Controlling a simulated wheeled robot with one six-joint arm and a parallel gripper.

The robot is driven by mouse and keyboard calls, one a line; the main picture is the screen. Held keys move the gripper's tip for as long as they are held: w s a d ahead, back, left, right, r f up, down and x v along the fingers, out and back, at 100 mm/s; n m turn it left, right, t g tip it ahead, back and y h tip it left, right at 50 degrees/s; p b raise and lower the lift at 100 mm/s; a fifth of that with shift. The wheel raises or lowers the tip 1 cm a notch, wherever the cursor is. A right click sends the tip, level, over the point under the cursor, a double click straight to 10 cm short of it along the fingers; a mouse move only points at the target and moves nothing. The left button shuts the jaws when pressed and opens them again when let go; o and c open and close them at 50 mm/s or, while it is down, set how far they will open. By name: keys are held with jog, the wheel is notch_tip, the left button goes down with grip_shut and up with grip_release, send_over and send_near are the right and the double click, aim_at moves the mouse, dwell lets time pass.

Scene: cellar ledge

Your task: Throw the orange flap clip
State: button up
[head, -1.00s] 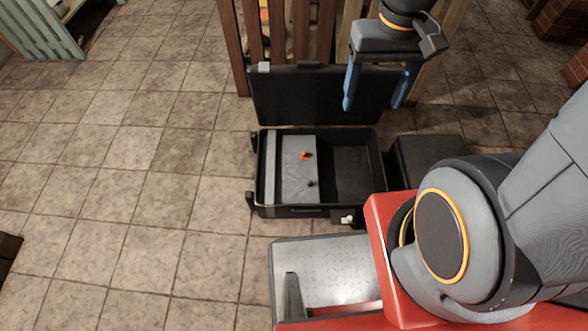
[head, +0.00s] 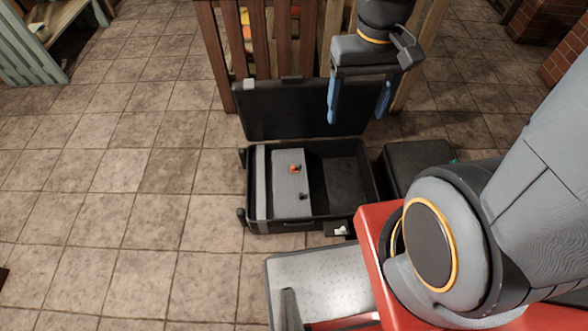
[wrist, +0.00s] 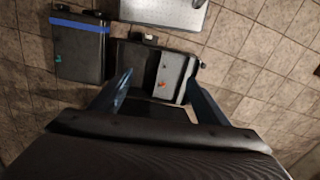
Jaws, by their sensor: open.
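The orange flap clip (head: 295,169) is a small orange piece on a light grey panel (head: 290,198) inside an open black case (head: 340,212). A small dark piece (head: 303,196) sits on the same panel, nearer to me. In the wrist view the clip (wrist: 161,84) shows as a small orange spot on the panel, between my fingers. My gripper (head: 356,118) has blue fingers, spread apart and empty. It hangs above the case's raised lid, apart from the clip. Whether the clip's flap is up or down is too small to tell.
The case's raised lid (head: 302,110) stands against a wooden slatted fence (head: 262,50). A black box (head: 418,172) stands right of the case. A metal plate (head: 320,285) lies in front of it. Tiled floor is clear at left.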

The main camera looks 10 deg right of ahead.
jog(key=c, duration=0.3)
jog(key=shift+w+f+b, duration=0.3)
jog(key=shift+f, duration=0.05)
jog(key=c, duration=0.4)
jog(key=w+a+f+b, duration=0.1)
jog(key=w+f+b, duration=0.5)
jog(key=f, duration=0.3)
jog(key=w+a+f+n+b, duration=0.1)
jog(key=w+f+b, duration=0.5)
jog(key=f, duration=0.3)
jog(key=w+a+f+n+b, duration=0.1)
jog(key=w+f+b, duration=0.5)
jog(key=f, duration=0.3)
jog(key=shift+w+a+f, duration=0.15)
jog(key=shift+w+f, duration=0.1)
jog(key=shift+w, duration=0.15)
jog(key=shift+c, duration=0.7)
jog(key=n+b, duration=0.3)
jog(key=b, duration=1.5)
send_over(293, 166)
notch_tip(293, 166, down, 33)
jog(key=shift+f, duration=0.6)
notch_tip(293, 166, down, 7)
jog(key=b, duration=0.3)
jog(key=shift+f, duration=0.2)
